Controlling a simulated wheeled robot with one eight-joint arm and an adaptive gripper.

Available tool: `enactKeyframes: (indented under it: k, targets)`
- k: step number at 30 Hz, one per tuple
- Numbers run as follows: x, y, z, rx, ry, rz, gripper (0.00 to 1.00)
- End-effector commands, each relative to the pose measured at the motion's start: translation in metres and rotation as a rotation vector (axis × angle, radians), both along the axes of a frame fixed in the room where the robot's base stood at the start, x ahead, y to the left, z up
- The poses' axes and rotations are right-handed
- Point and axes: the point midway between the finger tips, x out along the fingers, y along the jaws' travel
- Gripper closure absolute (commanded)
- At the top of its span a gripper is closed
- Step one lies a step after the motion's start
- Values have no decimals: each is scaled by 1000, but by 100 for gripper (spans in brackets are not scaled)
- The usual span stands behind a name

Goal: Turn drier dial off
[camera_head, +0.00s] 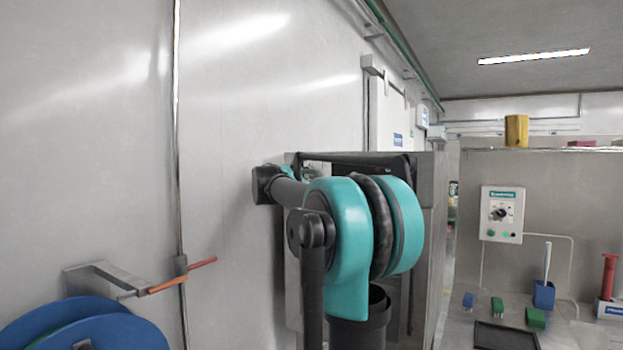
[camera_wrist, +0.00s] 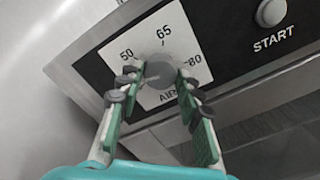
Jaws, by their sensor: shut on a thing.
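The drier dial (camera_wrist: 161,70) is a grey round knob on a white scale plate marked 50, 65 and 80, set in a dark panel. My gripper (camera_wrist: 160,80) has its green-padded fingers on either side of the dial and is shut on it. The fingertips partly cover the dial and the scale near 50 and 80. I cannot tell which mark the dial points to. In the head view my teal and black arm blocks the dial and gripper.
A round grey START button (camera_wrist: 270,12) sits right of the dial. A metal cabinet (camera_head: 437,205) stands behind my arm. A white control box (camera_head: 501,214) hangs on the right wall. Blue discs (camera_head: 75,330) and a wall bracket (camera_head: 100,275) are at the left.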

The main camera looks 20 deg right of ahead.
Motion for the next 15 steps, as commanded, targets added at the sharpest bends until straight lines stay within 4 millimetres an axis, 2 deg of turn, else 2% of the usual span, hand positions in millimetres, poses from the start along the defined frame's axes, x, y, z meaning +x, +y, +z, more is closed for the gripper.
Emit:
enactKeyframes:
  k: [15]
  targets:
    - [-1, 0, -2, -246, 320, 0, 94]
